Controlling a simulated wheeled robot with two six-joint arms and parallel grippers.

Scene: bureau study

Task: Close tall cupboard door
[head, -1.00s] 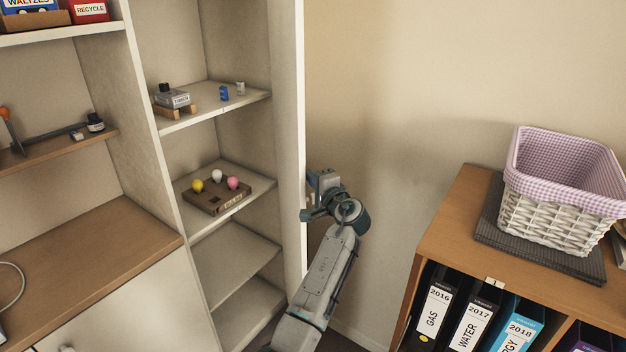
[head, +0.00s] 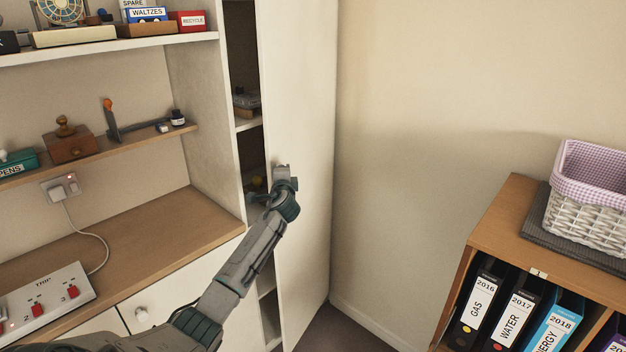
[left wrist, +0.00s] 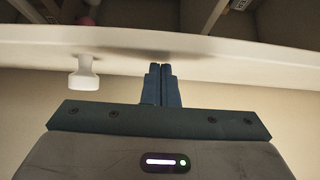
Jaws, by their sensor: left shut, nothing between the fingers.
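The tall cupboard door (head: 298,110) is white and stands partly open. A dark gap shows between its left edge and the cupboard's left side panel (head: 231,110). My left gripper (head: 284,178) is at the outer face of the door, near its free edge; its fingertips are hidden in the head view. In the left wrist view its fingers (left wrist: 161,72) are shut and empty, at or very near the door (left wrist: 230,50); I cannot tell whether they touch. A white knob (left wrist: 84,74) sticks out of the door to the left of the fingers. My right gripper is not in view.
Cupboard shelves with a few items show through the gap. A wooden desk top (head: 150,240) and shelves adjoin at the left. A low bookcase (head: 505,215) with binders and a wicker basket (head: 590,205) stands at the right. Floor shows between door and bookcase.

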